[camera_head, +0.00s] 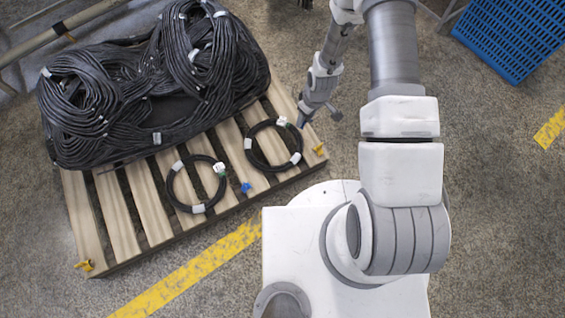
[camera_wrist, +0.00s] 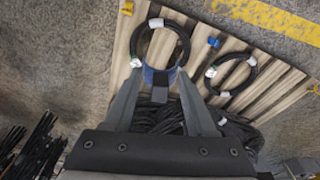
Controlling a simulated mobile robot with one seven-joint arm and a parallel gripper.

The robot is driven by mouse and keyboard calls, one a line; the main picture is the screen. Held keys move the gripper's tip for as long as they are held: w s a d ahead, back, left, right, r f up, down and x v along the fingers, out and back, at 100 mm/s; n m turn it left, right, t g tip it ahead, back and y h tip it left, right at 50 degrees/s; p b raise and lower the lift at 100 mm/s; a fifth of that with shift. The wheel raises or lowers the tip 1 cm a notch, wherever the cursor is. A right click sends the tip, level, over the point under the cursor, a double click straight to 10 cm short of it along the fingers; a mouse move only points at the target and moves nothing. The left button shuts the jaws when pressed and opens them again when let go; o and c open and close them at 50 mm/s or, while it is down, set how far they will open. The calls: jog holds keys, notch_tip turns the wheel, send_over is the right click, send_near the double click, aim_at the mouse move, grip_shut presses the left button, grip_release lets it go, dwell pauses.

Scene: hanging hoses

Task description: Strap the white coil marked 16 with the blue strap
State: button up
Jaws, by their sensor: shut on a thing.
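A black coil (camera_head: 272,170) with white bands and a white tag lies flat near the pallet's right end. It also shows in the wrist view (camera_wrist: 187,46). A second black coil (camera_head: 172,188) with white bands lies to its left, and in the wrist view it is on the right (camera_wrist: 251,77). I see no white coil, and no number is readable. My gripper (camera_wrist: 160,78) is at the near coil's edge, shut on a blue strap (camera_wrist: 157,75). In the head view, a little blue (camera_head: 302,122) shows at the gripper's end. Whether the strap passes around the coil, I cannot tell.
A large bundle of black hoses (camera_head: 150,95) covers the back of the wooden pallet (camera_head: 117,215). A small blue piece (camera_head: 245,187) lies between the coils, and yellow-orange clips (camera_head: 320,150) sit at pallet corners. A blue crate (camera_head: 515,35) stands at top right.

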aim_at(282, 166)
jog(key=a+f+n+b, duration=0.2)
jog(key=f+n+b, duration=0.2)
jog(key=f, duration=0.6)
jog(key=a+f+n+g+b, duration=0.1)
jog(key=a+f+n+b, duration=0.2)
jog(key=f, duration=0.8)
jog(key=a+f+n+b, duration=0.2)
jog(key=f+n+b, duration=0.3)
jog(key=f, duration=0.6)
jog(key=shift+a+f+n+g+y+b, duration=0.1)
jog(key=shift+a+n+g+y+b, duration=0.25)
jog(key=shift+b, duration=1)
jog(key=shift+f+n, duration=0.25)
jog(key=shift+f, duration=0.1)
jog(key=shift+f+b, duration=0.1)
jog(key=shift+b, duration=0.3)
jog(key=shift+f+b, duration=0.7)
jog(key=shift+f, duration=1.15)
jog(key=shift+f, duration=0.6)
jog(key=shift+f, duration=0.6)
jog(key=shift+f, duration=0.65)
